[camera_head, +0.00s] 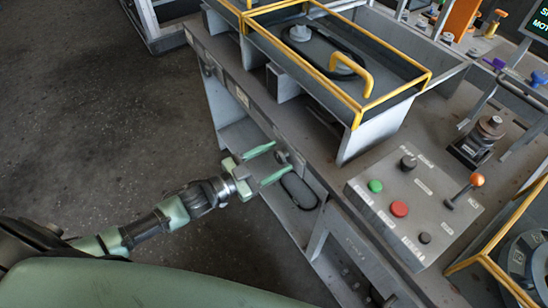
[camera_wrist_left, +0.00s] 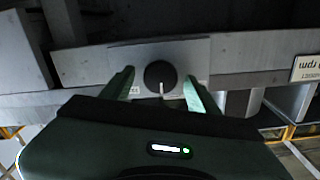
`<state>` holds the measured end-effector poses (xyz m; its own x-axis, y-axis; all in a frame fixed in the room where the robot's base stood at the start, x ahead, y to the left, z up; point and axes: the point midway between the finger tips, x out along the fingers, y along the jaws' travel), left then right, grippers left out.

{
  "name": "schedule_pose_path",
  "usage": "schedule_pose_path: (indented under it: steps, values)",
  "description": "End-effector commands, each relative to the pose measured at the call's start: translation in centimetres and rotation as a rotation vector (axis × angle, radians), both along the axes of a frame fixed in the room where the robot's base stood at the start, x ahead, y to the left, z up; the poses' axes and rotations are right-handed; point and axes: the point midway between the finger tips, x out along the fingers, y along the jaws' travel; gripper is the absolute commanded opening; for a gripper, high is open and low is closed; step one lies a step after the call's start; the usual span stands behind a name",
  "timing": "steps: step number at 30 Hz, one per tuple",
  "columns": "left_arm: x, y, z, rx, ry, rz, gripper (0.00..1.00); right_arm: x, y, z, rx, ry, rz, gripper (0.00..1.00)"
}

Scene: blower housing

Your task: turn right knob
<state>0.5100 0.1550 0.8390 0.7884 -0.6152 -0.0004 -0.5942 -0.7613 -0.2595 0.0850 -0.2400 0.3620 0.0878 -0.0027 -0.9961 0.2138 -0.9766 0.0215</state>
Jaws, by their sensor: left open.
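A round dark knob (camera_wrist_left: 160,75) with a white pointer line sits on a grey plate on the bench's front edge. In the head view this knob (camera_head: 282,157) is small and partly hard to make out. My left gripper (camera_head: 279,159) is open, and its two green fingers point at the bench front. In the left wrist view the fingers of my left gripper (camera_wrist_left: 158,78) stand on either side of the knob, with gaps visible. I cannot tell how far the fingertips reach along it. My right gripper is not in view.
A control box (camera_head: 362,203) with green and red buttons and an orange-tipped lever stands on the bench at the right. A yellow-railed tray (camera_head: 360,113) is above the gripper. A shelf lies below the bench top. Open floor (camera_head: 90,110) is at the left.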

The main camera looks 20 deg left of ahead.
Motion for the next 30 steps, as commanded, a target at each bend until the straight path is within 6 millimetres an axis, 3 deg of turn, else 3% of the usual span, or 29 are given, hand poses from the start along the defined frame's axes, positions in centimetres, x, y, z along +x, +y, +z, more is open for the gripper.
schedule_pose_path:
  steps: [4, 9, 11, 20, 30]
  values:
    - [-0.02, 0.01, -0.02, 0.000, 0.000, 0.000, 0.60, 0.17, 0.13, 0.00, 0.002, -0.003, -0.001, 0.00]
    - [-0.03, 0.01, -0.01, 0.000, 0.000, 0.000, 0.13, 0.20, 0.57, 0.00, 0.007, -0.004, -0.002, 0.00]
    - [-0.03, 0.01, -0.01, 0.000, 0.000, 0.000, 0.00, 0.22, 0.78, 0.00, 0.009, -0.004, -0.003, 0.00]
    - [-0.04, 0.01, -0.01, 0.028, -0.022, 0.000, 0.00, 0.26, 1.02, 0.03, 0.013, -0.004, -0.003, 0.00]
    - [-0.11, -0.06, -0.05, 0.198, -0.156, 0.001, 0.00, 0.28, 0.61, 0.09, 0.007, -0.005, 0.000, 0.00]
